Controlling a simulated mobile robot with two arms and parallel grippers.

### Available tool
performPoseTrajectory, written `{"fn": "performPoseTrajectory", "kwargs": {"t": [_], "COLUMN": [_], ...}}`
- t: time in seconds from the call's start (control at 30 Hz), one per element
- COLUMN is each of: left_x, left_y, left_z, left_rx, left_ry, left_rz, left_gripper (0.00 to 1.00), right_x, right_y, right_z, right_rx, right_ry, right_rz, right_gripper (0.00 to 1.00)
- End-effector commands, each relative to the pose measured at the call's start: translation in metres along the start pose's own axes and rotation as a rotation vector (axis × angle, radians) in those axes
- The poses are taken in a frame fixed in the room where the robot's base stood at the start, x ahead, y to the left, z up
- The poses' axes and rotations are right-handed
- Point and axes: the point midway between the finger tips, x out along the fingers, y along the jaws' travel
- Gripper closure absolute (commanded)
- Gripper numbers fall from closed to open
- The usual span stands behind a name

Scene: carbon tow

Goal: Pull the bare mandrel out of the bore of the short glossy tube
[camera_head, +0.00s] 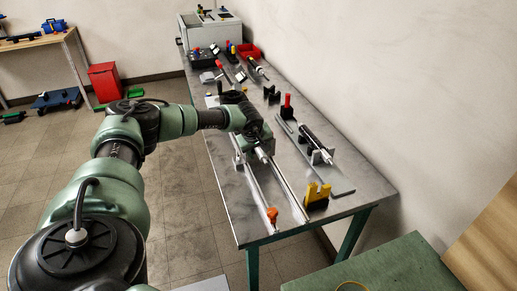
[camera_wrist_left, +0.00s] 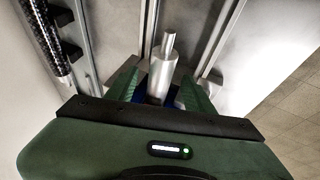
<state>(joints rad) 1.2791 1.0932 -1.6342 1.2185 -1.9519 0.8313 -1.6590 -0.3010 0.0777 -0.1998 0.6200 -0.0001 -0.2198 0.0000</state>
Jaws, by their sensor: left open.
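My left gripper (camera_head: 262,146) is low over the two rails on the bench, with its jaws open. In the left wrist view its two fingers (camera_wrist_left: 162,88) stand on either side of a bare silver stepped cylinder, the mandrel (camera_wrist_left: 162,68), apart from it as far as I can tell. The mandrel's silver end (camera_head: 262,155) pokes out past the gripper in the head view. My gripper hides the rest, so I cannot see the tube's bore. A dark woven tube (camera_wrist_left: 45,38) lies to the left in the wrist view. My right gripper is not in view.
The metal bench (camera_head: 360,188) carries a yellow stand (camera_head: 317,195), an orange knob (camera_head: 272,215) at the near rail end, and a dark rod with silver ends (camera_head: 318,145) on a support. A red-topped piece (camera_head: 287,105) stands behind. The bench's near right corner is bare.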

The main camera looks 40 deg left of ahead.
Motion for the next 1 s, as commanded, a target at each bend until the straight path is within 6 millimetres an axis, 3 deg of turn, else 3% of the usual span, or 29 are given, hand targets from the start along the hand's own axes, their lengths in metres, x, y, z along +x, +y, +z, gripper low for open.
{"fn": "performPoseTrajectory", "kwargs": {"t": [0.07,0.27,0.33,0.37,0.43,0.47,1.0], "left_x": [0.000,0.000,0.000,-0.001,-0.001,-0.001,-0.007], "left_y": [0.000,0.000,0.000,0.001,0.001,0.000,0.000], "left_z": [0.000,0.000,0.000,-0.001,-0.001,-0.001,0.012], "left_rx": [0.000,0.000,0.000,-0.001,-0.001,-0.001,0.000], "left_ry": [0.000,0.000,0.000,0.001,0.001,0.001,0.000], "left_rz": [0.000,0.000,0.000,0.001,0.001,0.001,-0.001], "left_gripper": [0.47,1.00,1.00,0.76,0.95,1.00,1.00], "right_x": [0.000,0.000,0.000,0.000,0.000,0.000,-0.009], "right_y": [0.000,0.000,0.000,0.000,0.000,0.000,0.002], "right_z": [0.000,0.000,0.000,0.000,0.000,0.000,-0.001], "right_rx": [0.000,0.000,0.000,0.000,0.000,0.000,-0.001], "right_ry": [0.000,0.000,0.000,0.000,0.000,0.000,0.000], "right_rz": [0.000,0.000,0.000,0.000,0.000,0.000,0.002], "right_gripper": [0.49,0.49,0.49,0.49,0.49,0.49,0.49]}}
